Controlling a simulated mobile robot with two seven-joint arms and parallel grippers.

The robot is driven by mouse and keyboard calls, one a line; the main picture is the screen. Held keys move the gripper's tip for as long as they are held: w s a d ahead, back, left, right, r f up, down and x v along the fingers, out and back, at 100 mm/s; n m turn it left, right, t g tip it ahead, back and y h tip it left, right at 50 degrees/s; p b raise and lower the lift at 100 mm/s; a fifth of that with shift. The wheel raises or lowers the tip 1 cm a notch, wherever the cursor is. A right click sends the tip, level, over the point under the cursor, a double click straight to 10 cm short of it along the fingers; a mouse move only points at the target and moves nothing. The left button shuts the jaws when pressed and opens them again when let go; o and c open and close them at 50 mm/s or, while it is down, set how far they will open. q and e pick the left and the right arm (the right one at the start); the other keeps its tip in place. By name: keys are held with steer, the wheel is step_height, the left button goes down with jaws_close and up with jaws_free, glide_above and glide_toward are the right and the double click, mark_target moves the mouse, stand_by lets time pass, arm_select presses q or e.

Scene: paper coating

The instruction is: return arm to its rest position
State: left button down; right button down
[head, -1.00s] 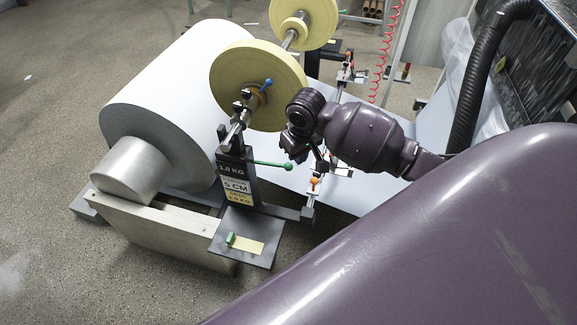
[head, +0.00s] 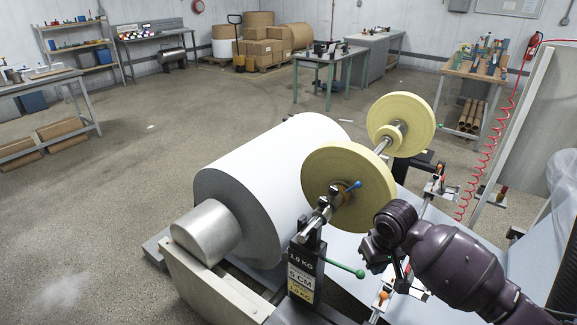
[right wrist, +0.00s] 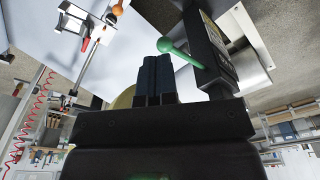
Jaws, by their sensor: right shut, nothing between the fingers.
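My right arm (head: 455,262) comes in from the lower right of the head view. Its gripper (head: 385,250) is beside the black stand (head: 303,268) with the weight labels, to the right of the green-knobbed lever (head: 343,268). In the right wrist view the two dark fingers (right wrist: 155,72) are together with nothing between them. The green knob (right wrist: 176,47) and the stand show just to their right. My left gripper is not in view.
A large white paper roll (head: 265,185) lies left of the stand. A red coiled hose (head: 490,160) hangs at right. Open floor (head: 130,185) lies to the left; benches (head: 372,55) stand at the back.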

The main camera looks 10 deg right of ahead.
steer(key=w+a+r+n+t+y, duration=0.25)
steer(key=w+a+n+t, duration=0.2)
steer(key=w+t, duration=0.4)
steer(key=s+f+m+h+b, duration=0.1)
steer(key=s+f, duration=0.4)
steer(key=s, duration=0.3)
steer(key=s+f+m+t+b, duration=0.1)
steer(key=s+f, duration=0.4)
steer(key=s, duration=0.3)
steer(key=s+f+m+t+h+b, duration=0.1)
steer(key=s+f, duration=0.4)
steer(key=s, duration=0.4)
steer(key=shift+f+m+h, duration=0.35)
steer(key=shift+f, duration=0.05)
